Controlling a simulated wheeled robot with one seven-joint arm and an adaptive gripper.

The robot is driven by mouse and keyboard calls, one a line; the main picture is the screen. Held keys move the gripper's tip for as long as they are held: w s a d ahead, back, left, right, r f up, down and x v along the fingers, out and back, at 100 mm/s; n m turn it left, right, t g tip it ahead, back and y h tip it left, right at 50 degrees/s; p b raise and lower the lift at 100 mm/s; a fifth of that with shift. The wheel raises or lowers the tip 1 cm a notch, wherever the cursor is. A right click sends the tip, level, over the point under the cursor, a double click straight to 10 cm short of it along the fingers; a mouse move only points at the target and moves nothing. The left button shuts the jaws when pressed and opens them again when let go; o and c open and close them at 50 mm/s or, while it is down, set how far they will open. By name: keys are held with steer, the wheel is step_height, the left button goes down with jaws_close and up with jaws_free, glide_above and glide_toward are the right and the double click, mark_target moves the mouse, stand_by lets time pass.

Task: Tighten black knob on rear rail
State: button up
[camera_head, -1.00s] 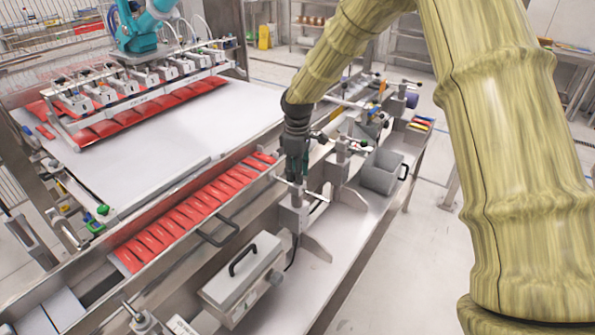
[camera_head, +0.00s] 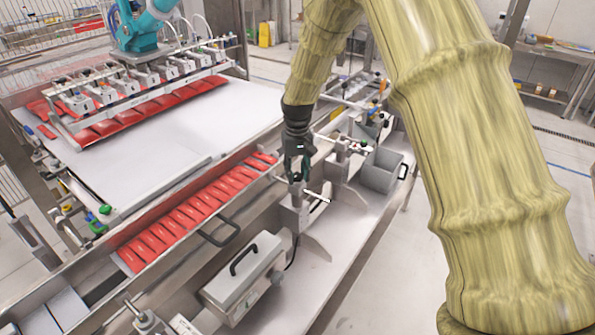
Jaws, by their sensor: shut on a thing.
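My gripper (camera_head: 295,180) is dark and points down at the top of a grey clamp post (camera_head: 293,215) on the rail along the conveyor's right side. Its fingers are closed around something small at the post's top. The black knob itself is hidden by the fingers, so I cannot make out its shape. A thin light rod with a dark tip (camera_head: 318,197) sticks out to the right just below the fingertips.
A grey box with a black handle (camera_head: 243,279) stands in front of the post. Red packets (camera_head: 190,213) fill a tray to the left. More clamps (camera_head: 345,148) stand behind. The bench surface (camera_head: 335,235) right of the post is clear.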

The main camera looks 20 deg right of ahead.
mark_target(297, 175)
steer(key=m, duration=0.4)
steer(key=shift+m+p, duration=0.3)
steer(key=m, duration=0.4)
steer(key=shift+m+p, duration=0.3)
steer(key=shift+p, duration=0.1)
steer(key=m+p, duration=0.1)
steer(key=m, duration=0.3)
steer(key=shift+a+m, duration=0.1)
steer(key=shift+m, duration=0.2)
steer(key=shift+f+m+p, duration=0.1)
steer(key=shift+m+p, duration=0.25)
steer(key=shift+m, duration=1.65)
steer(key=o, duration=1)
step_height(297, 175, up, 12)
